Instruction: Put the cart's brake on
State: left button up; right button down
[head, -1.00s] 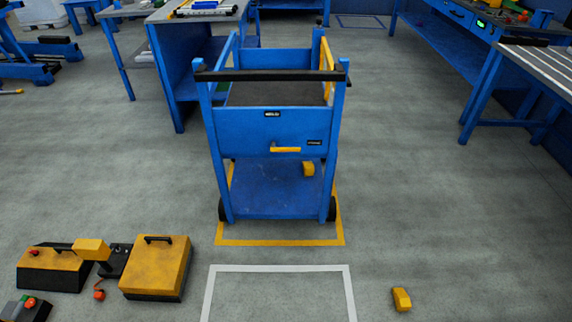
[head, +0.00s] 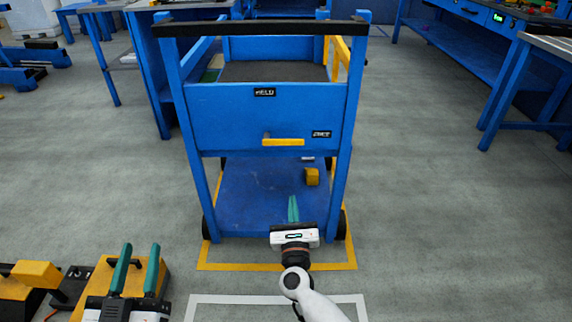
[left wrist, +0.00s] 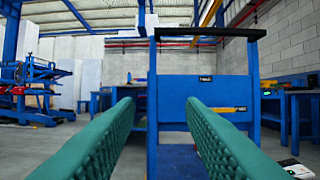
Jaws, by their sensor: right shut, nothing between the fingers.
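The blue cart (head: 225,118) stands ahead of me with a black push bar (head: 260,28) across its top. Its front panel has a yellow lever (head: 283,142), lying level and pointing right from a pivot at its left end. A small label above seems to read HELD (head: 264,92); one at the right seems to read FREE (head: 321,134). My left gripper (head: 136,262) is open and empty, low and left of the cart. The left wrist view shows the lever (left wrist: 228,109) beyond its spread green fingers. My right gripper (head: 293,208) is shut and empty, below the lever and apart from it.
A yellow block (head: 312,177) is at the cart's lower shelf. Yellow and black cases (head: 96,290) lie on the floor at lower left. Blue workbenches stand at the left (head: 150,85) and right (head: 505,90). White tape (head: 215,299) marks the floor before the cart; the floor at right is clear.

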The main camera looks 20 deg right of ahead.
aim_at(283, 139)
pick_arm(q)
jog(key=shift+s+a+r+t, duration=0.1)
jog(key=shift+s+r+t, duration=0.1)
jog(key=shift+r, duration=0.35)
jog(key=shift+s+a+r+t, duration=0.1)
jog(key=shift+s+r+t, duration=0.1)
jog(key=shift+r, duration=0.35)
pick_arm(e)
jog(key=shift+w+d+r+m+h, duration=0.15)
jog(key=shift+w+r+m+h, duration=0.3)
jog(key=shift+m, duration=0.55)
